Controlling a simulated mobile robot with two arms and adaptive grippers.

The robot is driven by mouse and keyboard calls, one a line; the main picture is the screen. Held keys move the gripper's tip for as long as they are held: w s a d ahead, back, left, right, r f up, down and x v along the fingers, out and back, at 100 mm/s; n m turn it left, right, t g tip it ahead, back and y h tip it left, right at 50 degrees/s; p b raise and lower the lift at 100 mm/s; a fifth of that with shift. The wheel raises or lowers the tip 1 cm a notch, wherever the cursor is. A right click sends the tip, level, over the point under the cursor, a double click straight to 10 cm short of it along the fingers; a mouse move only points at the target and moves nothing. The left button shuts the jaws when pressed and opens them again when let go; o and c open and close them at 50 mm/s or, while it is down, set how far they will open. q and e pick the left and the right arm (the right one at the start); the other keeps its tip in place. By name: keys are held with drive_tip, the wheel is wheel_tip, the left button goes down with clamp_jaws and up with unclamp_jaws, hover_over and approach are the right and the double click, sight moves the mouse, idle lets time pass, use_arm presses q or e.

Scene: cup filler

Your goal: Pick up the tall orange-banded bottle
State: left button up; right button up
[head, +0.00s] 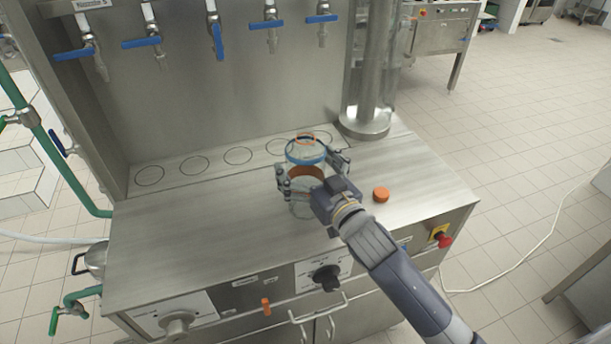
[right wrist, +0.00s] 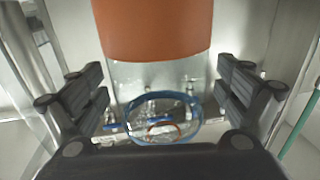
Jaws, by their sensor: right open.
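The tall clear bottle (head: 304,158) stands on the steel counter, with a blue ring near its top, an orange ring at its mouth and an orange band lower down. My right gripper (head: 312,169) is at the bottle, with its open fingers on either side of it. In the right wrist view the bottle's broad orange band (right wrist: 155,28) fills the top middle, between the fingers of the gripper (right wrist: 160,86). I cannot tell whether either finger touches it. The gripper and wrist hide part of the bottle's lower side. My left gripper is out of view.
An orange cap (head: 381,195) lies on the counter (head: 200,235) right of my wrist. A tall steel cylinder (head: 372,70) stands behind right. Blue-handled taps (head: 217,38) line the back panel above marked circles. The counter's left part is clear.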

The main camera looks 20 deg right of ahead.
drive_tip(key=c, duration=1.2)
drive_tip(key=shift+o, duration=0.2)
drive_tip(key=shift+r, duration=0.1)
